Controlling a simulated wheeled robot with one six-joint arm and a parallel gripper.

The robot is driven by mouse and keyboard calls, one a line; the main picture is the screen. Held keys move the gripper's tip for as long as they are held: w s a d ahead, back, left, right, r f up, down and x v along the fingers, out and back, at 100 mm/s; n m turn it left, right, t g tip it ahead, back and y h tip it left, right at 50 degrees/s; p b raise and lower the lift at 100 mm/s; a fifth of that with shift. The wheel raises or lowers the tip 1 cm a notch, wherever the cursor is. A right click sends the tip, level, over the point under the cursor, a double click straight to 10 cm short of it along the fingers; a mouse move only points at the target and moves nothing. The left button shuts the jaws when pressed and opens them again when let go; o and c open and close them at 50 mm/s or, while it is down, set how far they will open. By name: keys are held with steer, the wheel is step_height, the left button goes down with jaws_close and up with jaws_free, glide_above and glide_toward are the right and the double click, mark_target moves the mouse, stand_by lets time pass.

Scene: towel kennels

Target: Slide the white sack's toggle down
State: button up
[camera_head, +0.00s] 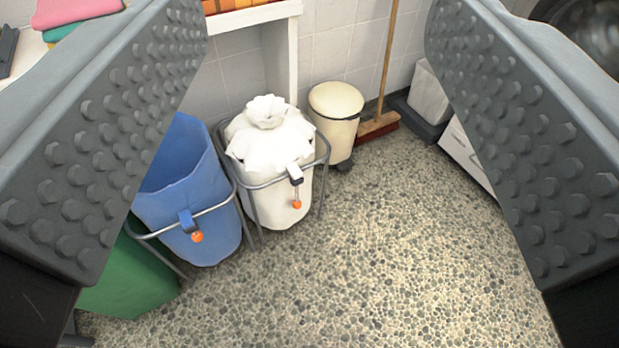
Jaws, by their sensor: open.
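The white sack (268,203) stands in a grey metal frame against the back wall, its top gathered into a ruffled knot. Its toggle (295,174) is a small dark-and-white piece on the front rail of the frame. A short cord with an orange ball (297,204) hangs below it. My gripper (330,240) is open, with its two studded grey jaws wide apart at the left and right of the view. It is empty and well short of the sack, touching nothing that I can see.
A blue sack (188,190) in a similar frame, with its own orange ball (197,237), stands left of the white one, and a green sack (125,280) is partly hidden. A cream pedal bin (336,108) and a broom (378,125) stand to the right. The pebbled floor (400,250) in front is clear.

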mark_target(299, 183)
steer(key=w+d+f+n+y, duration=0.1)
steer(key=w+d+f+n, duration=0.15)
steer(key=w+f, duration=0.8)
steer(key=w+d+f+n, duration=0.25)
steer(key=w+f, duration=0.45)
steer(key=w, duration=0.7)
steer(key=w+d+f+n+g+y, duration=0.15)
steer(key=w+f, duration=0.25)
steer(key=f, duration=1)
steer(key=w+d+f+y, duration=0.2)
steer(key=w+f+y, duration=0.1)
steer(key=f, duration=1.2)
steer(key=s+f+y, duration=0.2)
steer(key=s+f, duration=0.1)
steer(key=f, duration=0.6)
steer(key=s+f+y, duration=0.2)
steer(key=s+f, duration=0.2)
steer(key=f, duration=0.5)
steer(key=shift+m, duration=0.35)
steer(key=shift+f+x, duration=0.15)
steer(key=shift+x, duration=4.35)
steer(key=shift+f+x, duration=0.1)
steer(key=shift+x, duration=4.35)
steer(key=shift+a, duration=0.15)
